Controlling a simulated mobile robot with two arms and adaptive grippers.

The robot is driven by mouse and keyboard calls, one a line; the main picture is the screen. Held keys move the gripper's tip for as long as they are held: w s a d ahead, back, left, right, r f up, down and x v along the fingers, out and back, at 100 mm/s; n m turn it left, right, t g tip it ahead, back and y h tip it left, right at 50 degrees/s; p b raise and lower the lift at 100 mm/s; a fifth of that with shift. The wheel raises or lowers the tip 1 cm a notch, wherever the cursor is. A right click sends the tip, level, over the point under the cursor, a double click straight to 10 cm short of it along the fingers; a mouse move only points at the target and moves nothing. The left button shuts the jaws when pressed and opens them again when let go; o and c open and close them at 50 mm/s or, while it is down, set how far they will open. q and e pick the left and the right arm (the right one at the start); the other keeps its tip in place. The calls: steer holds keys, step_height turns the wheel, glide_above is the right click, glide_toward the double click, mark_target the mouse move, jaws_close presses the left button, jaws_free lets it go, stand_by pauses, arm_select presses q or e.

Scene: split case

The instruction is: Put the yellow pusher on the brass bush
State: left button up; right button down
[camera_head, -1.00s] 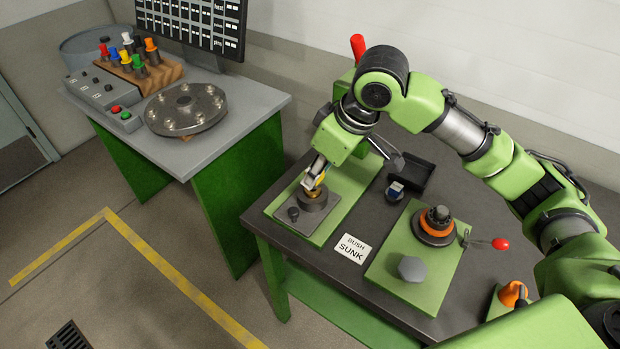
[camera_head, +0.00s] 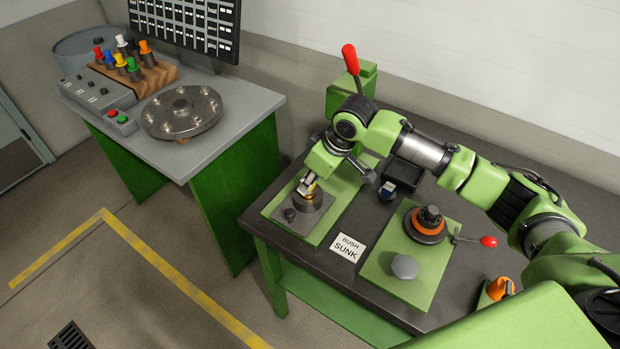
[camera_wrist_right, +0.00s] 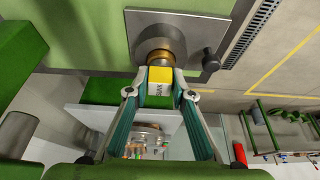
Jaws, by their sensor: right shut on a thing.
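The yellow pusher (camera_wrist_right: 160,75) is between the fingertips of my right gripper (camera_wrist_right: 160,78), which is shut on it. In the right wrist view the brass bush (camera_wrist_right: 160,57) shows just beyond the pusher, in line with it, and the two appear to touch. The bush is at the round grey holder (camera_wrist_right: 153,38) on a grey plate. In the head view my right gripper (camera_head: 309,184) is directly over that holder (camera_head: 308,201), and only a little yellow shows there. Its fingers partly hide the pusher and bush. My left gripper is not in view.
A dark knob (camera_head: 290,215) stands on the plate beside the holder. A red-handled press (camera_head: 351,60) is behind my arm. A BUSH SUNK card (camera_head: 347,248) and a second green board (camera_head: 380,265) with an orange-ringed fixture are to the right. The side bench (camera_head: 240,112) is left.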

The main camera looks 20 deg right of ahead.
steer(key=c, duration=1.8)
jaws_free()
steer(key=shift+f, duration=0.1)
steer(key=shift+o, duration=0.2)
steer(key=b+v, duration=0.1)
steer(key=v, duration=1.1)
steer(key=shift+b, duration=0.3)
